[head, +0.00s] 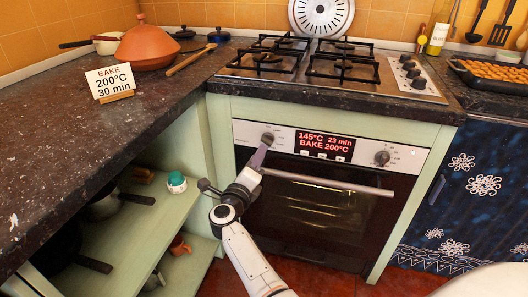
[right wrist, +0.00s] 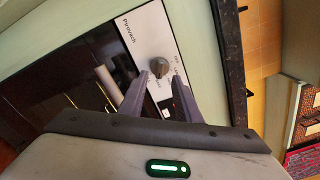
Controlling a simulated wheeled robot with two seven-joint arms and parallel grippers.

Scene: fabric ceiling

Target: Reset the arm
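My right gripper (head: 264,146) is in front of the oven's left knob (head: 268,137), at the control panel. In the right wrist view, the two fingers (right wrist: 158,84) stand apart, with the dark round knob (right wrist: 158,67) at the gap between their tips. The gripper looks open, and I cannot tell if a finger touches the knob. The oven display (head: 324,146) reads 145°C, 23 min, BAKE 200°C. My left gripper is not in view.
The oven door handle (head: 330,184) runs just below my right gripper. Open shelves (head: 125,228) with pots and a jar (head: 176,182) are to the left. A card (head: 110,81) reading BAKE 200°C 30 min stands on the counter (head: 60,140). The gas hob (head: 330,68) is above the oven.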

